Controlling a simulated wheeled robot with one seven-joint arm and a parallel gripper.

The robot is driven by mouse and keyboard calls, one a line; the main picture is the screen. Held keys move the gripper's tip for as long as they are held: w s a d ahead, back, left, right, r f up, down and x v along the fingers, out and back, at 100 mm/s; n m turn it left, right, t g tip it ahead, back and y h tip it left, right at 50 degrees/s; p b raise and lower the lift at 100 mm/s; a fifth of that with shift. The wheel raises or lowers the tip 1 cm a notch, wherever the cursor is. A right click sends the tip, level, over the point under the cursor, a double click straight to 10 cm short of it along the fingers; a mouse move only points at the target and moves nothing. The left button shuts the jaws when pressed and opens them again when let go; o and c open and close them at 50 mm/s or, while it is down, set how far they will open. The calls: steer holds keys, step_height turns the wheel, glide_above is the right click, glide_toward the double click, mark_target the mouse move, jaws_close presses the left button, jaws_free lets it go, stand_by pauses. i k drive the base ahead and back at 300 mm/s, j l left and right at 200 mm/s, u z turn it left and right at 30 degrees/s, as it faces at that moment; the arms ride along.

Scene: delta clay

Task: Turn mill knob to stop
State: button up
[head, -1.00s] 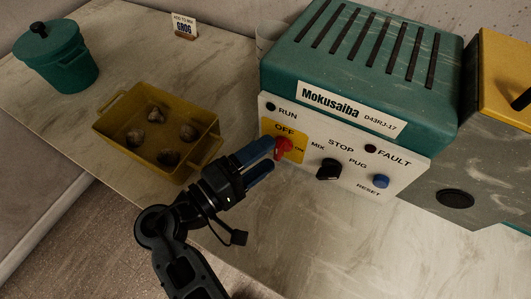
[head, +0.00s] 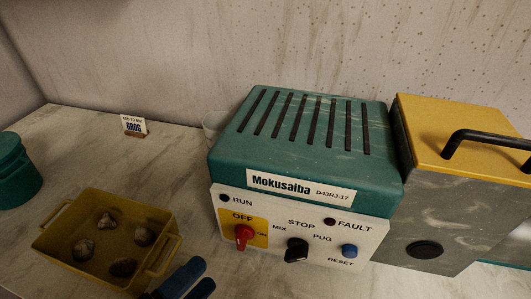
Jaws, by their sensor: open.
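The mill's black selector knob (head: 296,250) sits on the white front panel (head: 375,237), below the labels MIX, STOP and PUG. I cannot tell clearly which label it points at. The green mill housing (head: 225,165) stands above the panel. A red switch (head: 243,237) sits on a yellow plate marked OFF and ON, left of the knob. My gripper (head: 196,272) shows only its blue fingers at the bottom edge. It is open and empty, left of and below the knob, apart from the panel.
A yellow tray (head: 58,253) with several lumps stands left of my gripper. A blue RESET button (head: 349,251) is right of the knob. A green pot (head: 18,175), a GROG sign (head: 133,126) and a grey box with a yellow lid (head: 440,125) stand around.

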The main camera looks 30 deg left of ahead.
mark_target(298, 250)
steer(key=k+j, duration=0.1)
steer(key=k, duration=0.4)
steer(key=k+j, duration=0.15)
steer(key=k, duration=0.35)
